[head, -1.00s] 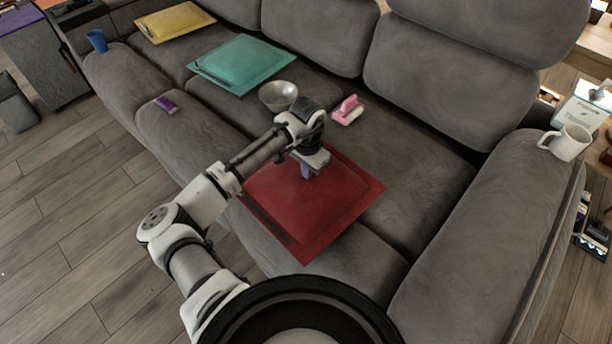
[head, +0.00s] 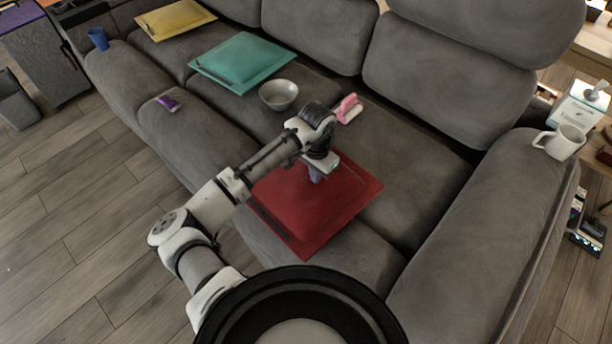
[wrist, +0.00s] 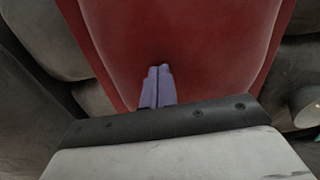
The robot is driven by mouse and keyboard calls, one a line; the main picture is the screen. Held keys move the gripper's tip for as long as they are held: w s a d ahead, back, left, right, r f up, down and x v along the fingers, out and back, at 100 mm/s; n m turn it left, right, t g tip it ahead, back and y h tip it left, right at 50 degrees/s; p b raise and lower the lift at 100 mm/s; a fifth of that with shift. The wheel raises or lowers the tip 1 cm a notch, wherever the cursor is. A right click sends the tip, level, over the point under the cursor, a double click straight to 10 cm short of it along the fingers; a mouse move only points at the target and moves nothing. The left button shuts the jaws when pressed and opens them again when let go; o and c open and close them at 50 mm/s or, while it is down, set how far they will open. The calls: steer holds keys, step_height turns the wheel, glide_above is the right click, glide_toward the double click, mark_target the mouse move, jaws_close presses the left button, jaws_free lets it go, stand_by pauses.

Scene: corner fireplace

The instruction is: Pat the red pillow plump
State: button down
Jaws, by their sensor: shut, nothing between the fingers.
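The red pillow (head: 318,212) lies flat on the grey sofa's front seat, near the right armrest. It fills much of the wrist view (wrist: 180,40). My gripper (head: 315,178) is over the pillow's far part, pointing down. Its two purple fingers are together and empty in the wrist view (wrist: 158,72). The fingertips are at or just above the pillow's surface; I cannot tell whether they touch. My arm hides the pillow's far left part in the head view.
A grey bowl (head: 279,95) and a pink-and-white brush-like item (head: 349,108) are on the seat beyond my gripper. Teal (head: 243,62) and yellow (head: 175,19) pillows lie farther left. A white mug (head: 562,142) stands on the right armrest. A purple item (head: 167,103) lies near the seat's front.

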steer(key=shift+f+b, duration=0.35)
steer(key=shift+f, duration=0.4)
step_height(320, 180, up, 3)
steer(key=p, duration=0.2)
steer(key=shift+p, duration=0.35)
steer(key=shift+f, duration=0.15)
